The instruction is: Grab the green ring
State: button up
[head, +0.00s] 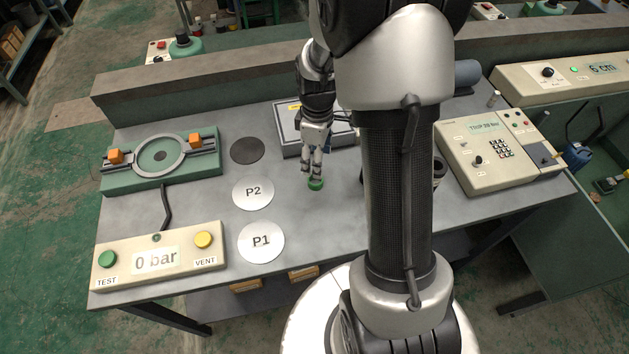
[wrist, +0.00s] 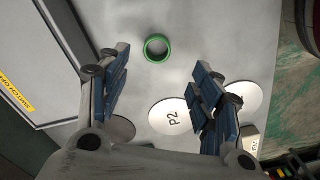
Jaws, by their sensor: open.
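The green ring (head: 316,184) lies on the grey bench top, to the right of the disc marked P2. In the wrist view the green ring (wrist: 157,47) lies flat, ahead of and roughly between the fingers, with clear bench around it. My gripper (head: 316,168) is just above the ring in the head view, pointing down. In the wrist view my gripper (wrist: 160,88) has its two blue-padded fingers spread wide with nothing between them. I cannot tell the exact height of the fingertips above the bench.
The silver P2 disc (head: 253,193) and P1 disc (head: 261,242) lie left of the ring. A grey case (head: 289,137) stands behind my gripper. A pressure panel reading 0 bar (head: 156,258) and a clamp fixture (head: 113,180) are at left. A keypad unit (head: 478,177) stands at right.

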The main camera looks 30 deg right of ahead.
notch_tip(320, 180, down, 5)
jog(key=shift+f+b, duration=0.1)
jog(key=shift+b, duration=0.55)
notch_tip(320, 180, down, 5)
jog(key=shift+w+d+f+b, duration=0.1)
jog(key=shift+w+b, duration=0.05)
jog(key=shift+b, duration=1)
jog(key=shift+c, duration=0.3)
jog(key=c, duration=0.8)
